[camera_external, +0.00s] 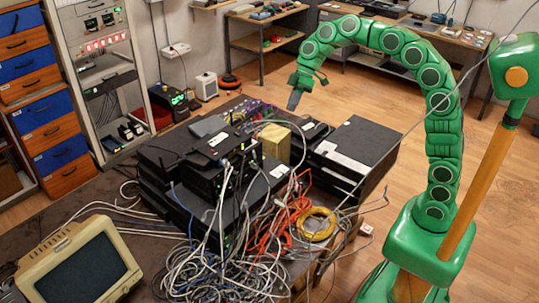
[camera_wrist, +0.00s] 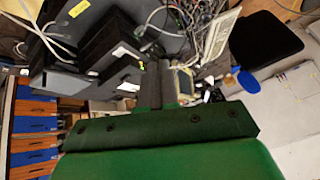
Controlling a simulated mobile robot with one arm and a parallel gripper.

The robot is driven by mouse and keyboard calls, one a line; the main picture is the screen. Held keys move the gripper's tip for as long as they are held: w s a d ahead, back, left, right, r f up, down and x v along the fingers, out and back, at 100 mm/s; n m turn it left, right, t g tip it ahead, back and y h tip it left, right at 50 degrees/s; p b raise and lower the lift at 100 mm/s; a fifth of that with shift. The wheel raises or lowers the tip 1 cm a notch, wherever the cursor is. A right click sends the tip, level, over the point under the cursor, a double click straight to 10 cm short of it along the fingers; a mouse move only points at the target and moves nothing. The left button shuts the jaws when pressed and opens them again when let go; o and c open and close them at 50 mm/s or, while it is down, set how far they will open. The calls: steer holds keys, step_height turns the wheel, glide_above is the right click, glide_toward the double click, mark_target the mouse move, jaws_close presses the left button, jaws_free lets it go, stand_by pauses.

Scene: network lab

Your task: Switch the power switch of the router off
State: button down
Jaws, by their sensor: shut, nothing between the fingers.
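The router is not clear to single out; a black device with cables (camera_external: 225,160) on top of the stacked equipment may be it. I cannot make out its power switch in either view. My gripper (camera_external: 294,99) is shut and empty, pointing down above and behind the far side of the equipment table, apart from everything. In the wrist view my gripper's fingers (camera_wrist: 158,78) are together, with black boxes (camera_wrist: 108,42) and cables beyond them to the left.
Tangled white cables (camera_external: 215,262), orange cables and a yellow coil (camera_external: 316,224) cover the table's near side. An old monitor (camera_external: 82,262) stands at the lower left. A black case (camera_external: 355,150) sits at the right. The wooden floor (camera_external: 430,120) is mostly clear.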

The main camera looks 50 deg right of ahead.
steer(key=w+a+n+y, duration=0.1)
steer(key=w+a+n, duration=0.1)
steer(key=w, duration=0.5)
steer(key=w+a+r+n+t+y, duration=0.1)
steer(key=w+a+n, duration=0.1)
steer(key=w, duration=0.5)
steer(key=shift+a+r+n+y, duration=0.15)
steer(key=shift+r+n+y, duration=0.15)
steer(key=shift+n, duration=0.6)
glide_above(235, 134)
steer(key=d, duration=0.3)
steer(key=f, duration=0.5)
steer(key=s+f, duration=0.1)
steer(key=f, duration=0.1)
steer(key=shift+a+f, duration=0.15)
steer(key=shift+a, duration=0.05)
step_height(235, 134, down, 2)
steer(key=shift+w+d+f, duration=0.1)
steer(key=shift+w+f, duration=0.2)
steer(key=shift+f, duration=0.6)
